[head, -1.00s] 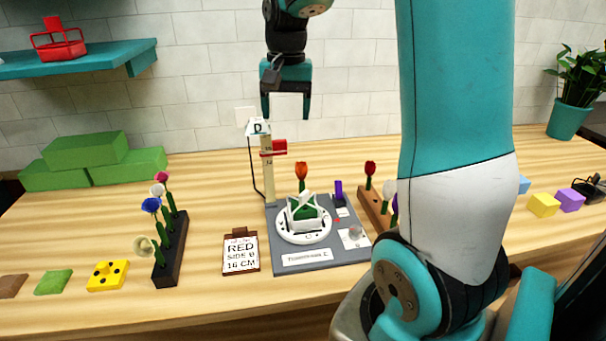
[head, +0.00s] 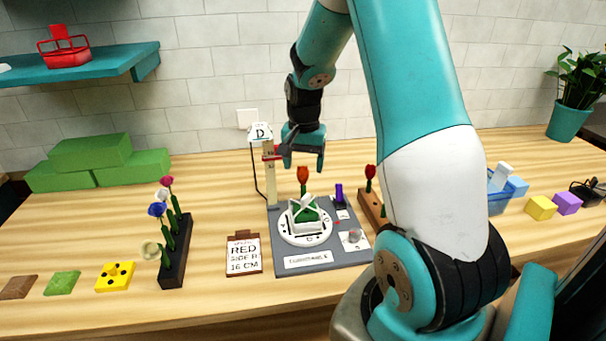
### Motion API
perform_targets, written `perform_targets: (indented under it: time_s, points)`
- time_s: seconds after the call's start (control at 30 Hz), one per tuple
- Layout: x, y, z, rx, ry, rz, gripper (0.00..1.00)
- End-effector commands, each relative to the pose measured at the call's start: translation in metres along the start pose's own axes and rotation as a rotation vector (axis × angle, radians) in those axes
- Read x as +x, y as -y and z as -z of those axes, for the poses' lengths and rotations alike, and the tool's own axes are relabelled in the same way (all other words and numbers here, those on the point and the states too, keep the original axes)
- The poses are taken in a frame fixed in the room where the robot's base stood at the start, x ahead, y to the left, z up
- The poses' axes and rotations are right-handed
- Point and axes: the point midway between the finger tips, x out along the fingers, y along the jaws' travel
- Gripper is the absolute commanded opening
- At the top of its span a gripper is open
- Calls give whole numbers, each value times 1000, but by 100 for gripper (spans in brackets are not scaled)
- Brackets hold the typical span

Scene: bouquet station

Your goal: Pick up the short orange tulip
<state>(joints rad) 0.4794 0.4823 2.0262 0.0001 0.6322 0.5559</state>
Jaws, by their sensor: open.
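An orange tulip (head: 303,175) stands upright at the back of the grey station board, just behind the white holder with green foam (head: 304,212) on the round white turntable (head: 305,238). My gripper (head: 304,162) points down with its jaws open and empty. In the picture its fingertips are just above the orange bloom; I cannot tell its exact depth. Red tulips (head: 370,172) stand in a brown wooden rack (head: 369,208) to the right, partly hidden by my arm.
A measuring post (head: 269,165) marked D stands close left of my gripper. A black rack (head: 175,255) holds several flowers further left. A sign card (head: 243,254) reads RED, SIDE B, 16 CM. Green blocks (head: 110,165) lie at the back left. The table between is clear.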

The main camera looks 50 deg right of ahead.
Motion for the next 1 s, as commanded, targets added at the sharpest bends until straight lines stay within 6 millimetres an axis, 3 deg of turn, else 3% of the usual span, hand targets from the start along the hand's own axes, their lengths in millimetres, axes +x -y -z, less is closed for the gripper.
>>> perform_targets:
  time_s: [0.23,0.53,0.7,1.0]
  points:
    - [35,2,-2,0,4,-2,71]
    - [42,2,-2,0,1,0,71]
    - [41,2,-2,0,1,0,31]
    - [41,2,-1,0,0,0,29]
